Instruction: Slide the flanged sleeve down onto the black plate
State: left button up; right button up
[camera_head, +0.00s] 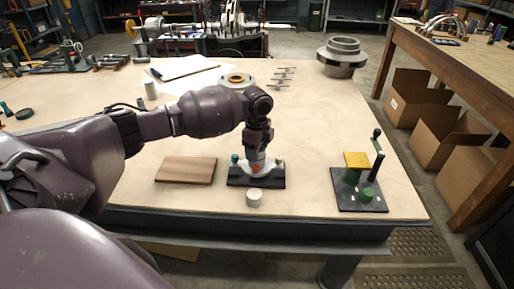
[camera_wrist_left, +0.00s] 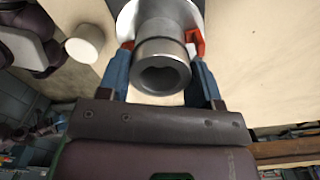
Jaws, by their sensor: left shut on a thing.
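The flanged sleeve is a grey metal tube with a pale wide flange (camera_head: 246,166). In the left wrist view its tube (camera_wrist_left: 163,65) points towards the camera, open end nearest. My left gripper (camera_head: 259,165) points down and is shut on the sleeve, with a blue finger on each side and red at the tips. The sleeve is over the black plate (camera_head: 275,183) near the table's front edge. A teal-topped post and a tan-topped post stand on either side of it. I cannot tell whether the flange touches the plate. My right gripper is not in view.
A white cylinder (camera_head: 254,197) stands just in front of the plate and shows in the left wrist view (camera_wrist_left: 85,43). A wooden board (camera_head: 186,169) lies to the left. A dark fixture (camera_head: 359,204) with a yellow block and an upright handle stands to the right, with bare table between.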

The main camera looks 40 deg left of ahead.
pick_arm(q)
jog(key=shift+w+f, duration=0.1)
jog(key=shift+f, duration=0.15)
dwell(0.3)
jog(key=o, duration=1.6)
jog(key=shift+f, duration=0.15)
jog(key=shift+r+p, duration=1.8)
jog(key=shift+r, duration=0.75)
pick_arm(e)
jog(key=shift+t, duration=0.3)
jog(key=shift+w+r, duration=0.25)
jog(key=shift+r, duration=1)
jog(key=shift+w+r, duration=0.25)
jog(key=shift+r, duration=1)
